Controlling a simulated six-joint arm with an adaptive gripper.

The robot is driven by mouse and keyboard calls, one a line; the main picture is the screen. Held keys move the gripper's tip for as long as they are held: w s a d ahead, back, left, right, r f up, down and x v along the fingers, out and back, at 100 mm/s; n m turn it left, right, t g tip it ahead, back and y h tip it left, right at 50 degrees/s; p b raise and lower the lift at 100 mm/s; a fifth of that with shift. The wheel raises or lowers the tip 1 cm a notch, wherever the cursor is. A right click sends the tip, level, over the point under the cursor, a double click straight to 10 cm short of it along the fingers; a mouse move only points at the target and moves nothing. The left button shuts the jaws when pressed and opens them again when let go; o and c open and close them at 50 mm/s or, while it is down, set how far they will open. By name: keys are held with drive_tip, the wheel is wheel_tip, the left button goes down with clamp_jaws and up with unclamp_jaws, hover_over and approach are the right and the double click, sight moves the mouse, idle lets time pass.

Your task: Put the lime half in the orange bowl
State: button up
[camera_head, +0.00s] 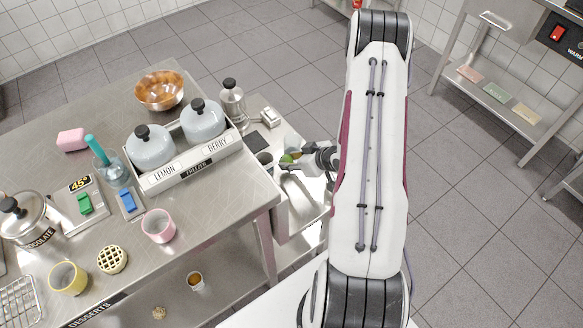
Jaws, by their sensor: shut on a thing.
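The orange bowl (160,90), a shiny copper-coloured one, stands upright at the back of the steel table, behind the lidded pots; no contents show in it. My gripper (291,158) is right of the table, over a lower pale surface, well to the right of the bowl and nearer the camera. It is shut on a small green thing, the lime half (286,159), which shows at the fingertips. The fingers and part of the lime are small and partly hidden by the gripper itself.
Two lidded pots (152,147) in a labelled holder stand between my gripper and the bowl. A dark cup (265,160) is close to my gripper. A pink block (72,139) and pink cup (158,226) are on the table (205,200).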

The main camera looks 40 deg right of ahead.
sight(292, 174)
drive_tip(key=shift+f, duration=2.1)
drive_tip(key=shift+f, duration=0.1)
drive_tip(key=o, duration=1.1)
drive_tip(key=shift+s+d+r, duration=0.1)
drive_tip(key=shift+s+r, duration=0.25)
drive_tip(key=shift+r, duration=0.15)
drive_tip(key=v, duration=1.1)
